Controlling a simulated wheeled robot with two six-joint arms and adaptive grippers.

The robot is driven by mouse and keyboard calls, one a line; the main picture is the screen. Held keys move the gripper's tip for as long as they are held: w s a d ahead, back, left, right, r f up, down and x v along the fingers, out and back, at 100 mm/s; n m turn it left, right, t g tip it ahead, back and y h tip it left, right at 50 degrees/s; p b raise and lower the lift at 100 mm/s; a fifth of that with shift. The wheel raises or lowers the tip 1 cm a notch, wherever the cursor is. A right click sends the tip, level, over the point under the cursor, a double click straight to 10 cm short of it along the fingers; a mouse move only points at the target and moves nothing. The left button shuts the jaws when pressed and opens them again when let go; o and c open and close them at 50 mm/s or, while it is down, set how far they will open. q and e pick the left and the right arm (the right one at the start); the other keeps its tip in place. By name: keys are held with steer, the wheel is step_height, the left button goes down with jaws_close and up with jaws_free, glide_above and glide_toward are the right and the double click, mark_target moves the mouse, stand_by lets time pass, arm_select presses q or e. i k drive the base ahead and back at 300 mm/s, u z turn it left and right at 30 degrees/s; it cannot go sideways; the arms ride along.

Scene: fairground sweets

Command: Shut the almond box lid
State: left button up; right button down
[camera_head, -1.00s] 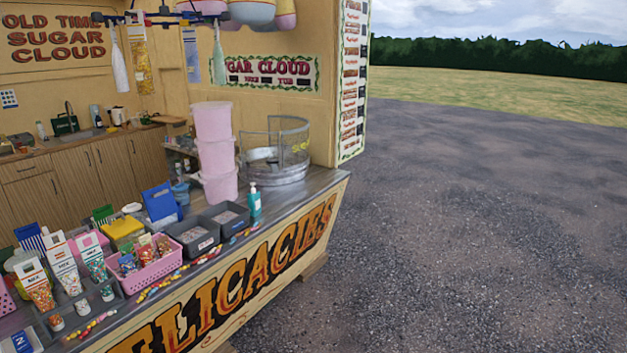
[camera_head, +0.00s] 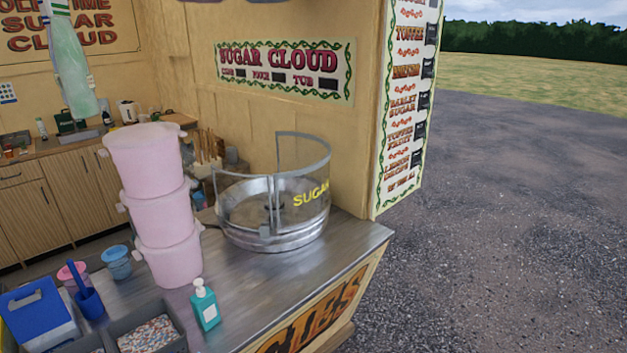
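I cannot pick out a thing that is plainly the almond box or its lid. A grey open box (camera_head: 180,346) with small speckled sweets stands at the counter's front, cut off by the bottom edge. Part of a second grey box (camera_head: 85,345) shows to its left. Neither of my grippers is in view.
The counter (camera_head: 345,245) carries stacked pink tubs (camera_head: 160,205), a teal pump bottle (camera_head: 206,308), a sugar cloud machine (camera_head: 275,225) and small blue (camera_head: 116,265) and pink (camera_head: 70,272) pots. The counter's right end is clear. Tarmac (camera_head: 500,250) lies open to the right.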

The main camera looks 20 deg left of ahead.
mark_target(33, 308)
steer(key=i, duration=0.9)
steer(key=u, duration=2.55)
